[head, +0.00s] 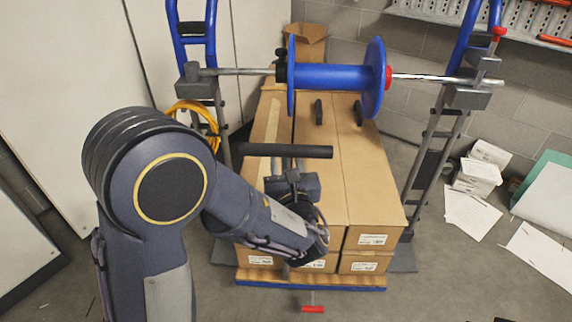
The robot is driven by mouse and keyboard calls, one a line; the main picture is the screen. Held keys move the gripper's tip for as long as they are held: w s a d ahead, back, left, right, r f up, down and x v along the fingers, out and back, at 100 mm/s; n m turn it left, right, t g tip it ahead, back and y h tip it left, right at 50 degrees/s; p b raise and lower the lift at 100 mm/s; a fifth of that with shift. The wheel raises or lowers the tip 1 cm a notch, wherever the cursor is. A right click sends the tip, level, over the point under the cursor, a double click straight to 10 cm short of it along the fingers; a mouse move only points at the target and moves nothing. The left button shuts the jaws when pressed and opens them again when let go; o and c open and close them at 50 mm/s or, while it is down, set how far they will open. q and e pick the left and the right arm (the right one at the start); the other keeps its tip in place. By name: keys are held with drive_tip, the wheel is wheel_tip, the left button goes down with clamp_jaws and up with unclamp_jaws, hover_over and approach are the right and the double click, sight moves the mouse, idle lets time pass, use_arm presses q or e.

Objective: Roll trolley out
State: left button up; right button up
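The trolley is a low platform with a blue front edge (310,284), loaded with long brown cardboard boxes (365,175). A red pedal-like piece (312,309) sticks out low at its front. A black horizontal bar (300,151), apparently the trolley's handle, stands over the left part of the boxes. My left gripper (287,168) is right at this bar, just below it in the picture. Grey parts reach up to the bar, but whether the fingers close around it is unclear. My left forearm hides the bar's lower support and the front left boxes. My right gripper is out of view.
A blue reel (333,77) on a metal rod (425,78) spans two blue-framed hand trucks, one left (192,30) and one right (440,130), flanking the trolley. Papers (472,212) and small white boxes (478,175) lie right. Floor in front looks clear.

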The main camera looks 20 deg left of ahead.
use_arm(q)
drive_tip(key=shift+w+a, duration=0.1)
drive_tip(key=shift+w, duration=0.05)
drive_tip(key=shift+c, duration=0.5)
clamp_jaws()
